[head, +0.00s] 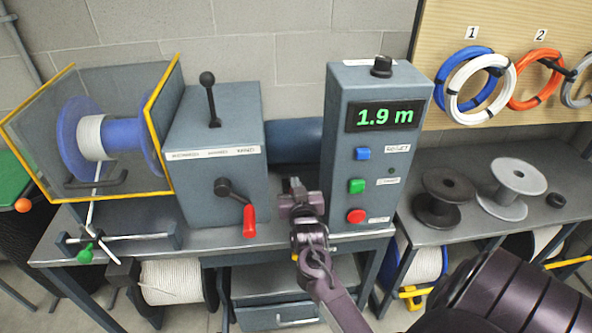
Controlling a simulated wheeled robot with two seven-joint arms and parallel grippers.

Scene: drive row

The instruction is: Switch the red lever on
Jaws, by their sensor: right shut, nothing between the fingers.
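The red lever (249,221) is on the front of the grey-blue drive box (195,190). Its black arm runs from a pivot on the box's front down and right to the red handle, which hangs pointing down. My right gripper (293,184) is shut and empty. It is to the right of the red handle and a little higher in the picture, apart from it, in front of the gap between the drive box and the display box. My left gripper is not in view.
The display box (337,167) reads 1.9 m and has blue, green and red buttons. A black-knobbed lever (210,98) stands on top of the drive box. A guarded blue spool (75,140) is at left. Empty reels (512,188) stand on the right bench.

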